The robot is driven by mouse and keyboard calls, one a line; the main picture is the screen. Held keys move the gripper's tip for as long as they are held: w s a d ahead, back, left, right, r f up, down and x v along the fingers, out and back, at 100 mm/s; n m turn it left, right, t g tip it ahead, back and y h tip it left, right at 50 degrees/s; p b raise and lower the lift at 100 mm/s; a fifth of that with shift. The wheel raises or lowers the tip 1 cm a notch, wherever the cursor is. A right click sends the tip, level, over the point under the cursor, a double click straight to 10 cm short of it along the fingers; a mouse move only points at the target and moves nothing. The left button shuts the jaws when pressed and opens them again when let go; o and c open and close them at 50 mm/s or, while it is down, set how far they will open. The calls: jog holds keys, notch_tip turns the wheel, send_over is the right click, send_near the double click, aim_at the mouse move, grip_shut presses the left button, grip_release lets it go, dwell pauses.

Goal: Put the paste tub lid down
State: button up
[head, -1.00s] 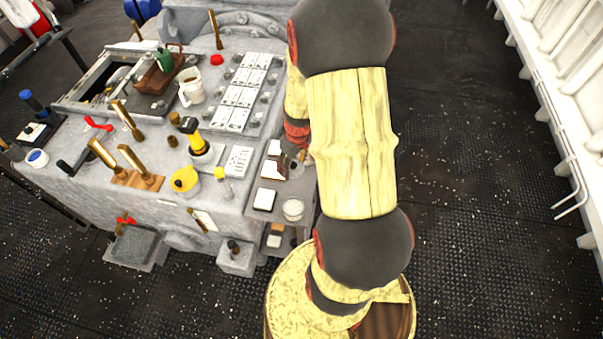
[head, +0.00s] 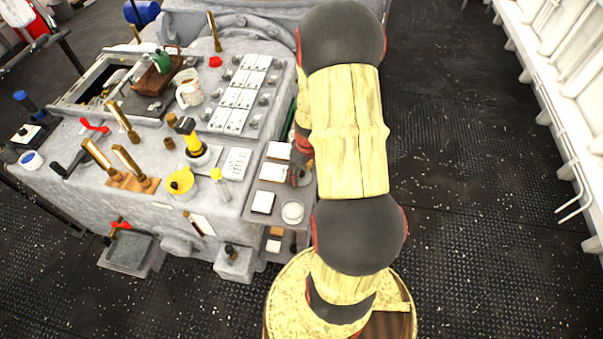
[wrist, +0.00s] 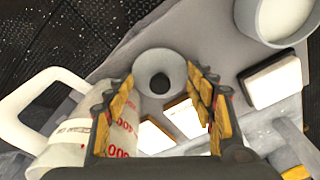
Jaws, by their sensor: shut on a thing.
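My gripper (wrist: 160,85) is shut on a grey round piece with a dark centre, which I take to be the paste tub lid (wrist: 142,70). The lid sits between the fingertips in the wrist view, over a grey side shelf (wrist: 215,40). I cannot tell whether it touches the shelf. An open round tub (wrist: 275,20) with pale contents stands at the upper right, apart from the gripper. It also shows in the head view (head: 292,212). In the head view my gripper (head: 301,174) is small and partly hidden by my arm.
A white jug (wrist: 70,145) with red print is close to the left finger in the wrist view. White-topped blocks (wrist: 272,82) lie on the shelf. The grey console (head: 120,195) left of the shelf carries levers, a yellow pot (head: 181,182) and a mug (head: 188,88).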

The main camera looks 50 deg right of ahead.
aim_at(304, 179)
jog(key=shift+f, duration=0.2)
jog(key=o, duration=0.8)
jog(key=shift+c, duration=0.2)
jog(key=shift+r, duration=0.15)
notch_tip(304, 179, up, 12)
jog(key=s+p, duration=0.2)
jog(key=p, duration=0.2)
jog(key=w+a+r, duration=0.5)
jog(key=a+r, duration=0.2)
jog(key=r, duration=0.2)
jog(key=s+a+r+n+t, duration=0.1)
jog(key=s+a+r+t, duration=0.2)
jog(key=a+r, duration=1.2)
jog(key=s+a+r+t, duration=0.1)
jog(key=s+a+r, duration=0.3)
jog(key=s+a, duration=0.2)
jog(key=shift+s+a, duration=0.25)
jog(key=shift+a, duration=0.9)
